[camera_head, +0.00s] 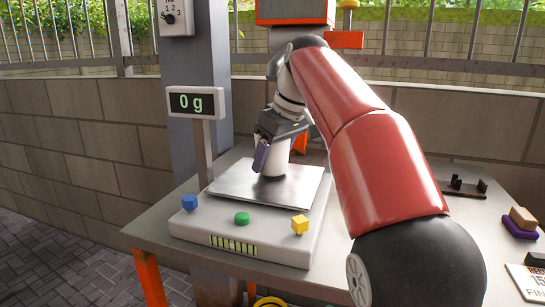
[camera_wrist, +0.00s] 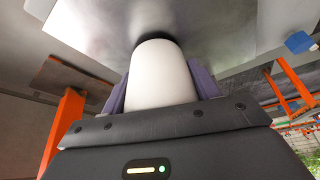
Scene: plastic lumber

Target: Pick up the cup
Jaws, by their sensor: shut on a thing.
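The cup (camera_head: 273,159) is a white cylinder, upright over the metal plate of the scale (camera_head: 201,226). In the wrist view the white cup (camera_wrist: 160,75) fills the space between the two purple fingers of my gripper (camera_wrist: 159,88). My gripper (camera_head: 267,153) is shut on the cup from its sides. A dark shadow lies on the plate at the cup's lower end. I cannot tell whether the cup touches the plate. The far finger is hidden in the head view.
A purple block (camera_head: 519,228) lies at the right. A grey post stands behind.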

